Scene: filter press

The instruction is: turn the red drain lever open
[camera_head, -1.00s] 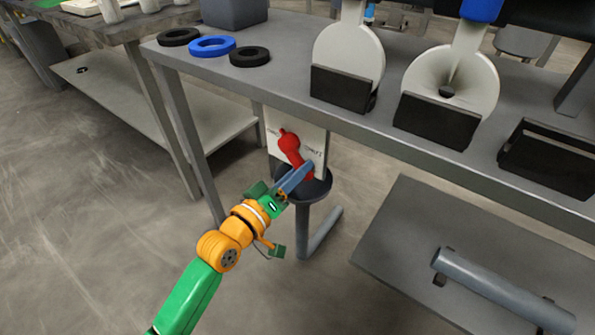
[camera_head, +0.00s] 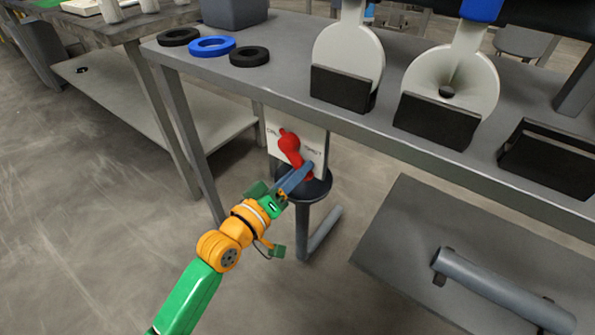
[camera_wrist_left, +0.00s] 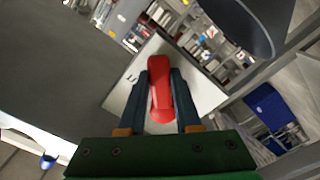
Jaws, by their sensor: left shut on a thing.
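The red drain lever (camera_head: 289,143) stands in front of a white labelled plate (camera_head: 315,148) below the grey bench. It leans, with its rounded knob at the upper left and its other end at the lower right. My left gripper (camera_head: 304,172) is shut on the lower right part of the lever. In the left wrist view the red lever (camera_wrist_left: 160,85) lies between the two dark fingers, with the white plate (camera_wrist_left: 205,92) behind it. The fingers hide part of the lever in the head view. My right gripper is not in view.
A dark round stand (camera_head: 318,188) sits just below the lever. The grey bench (camera_head: 290,75) overhangs it, carrying rings and two pale round plates. A low grey panel with a pipe (camera_head: 500,292) is at the lower right. Open floor lies at the left.

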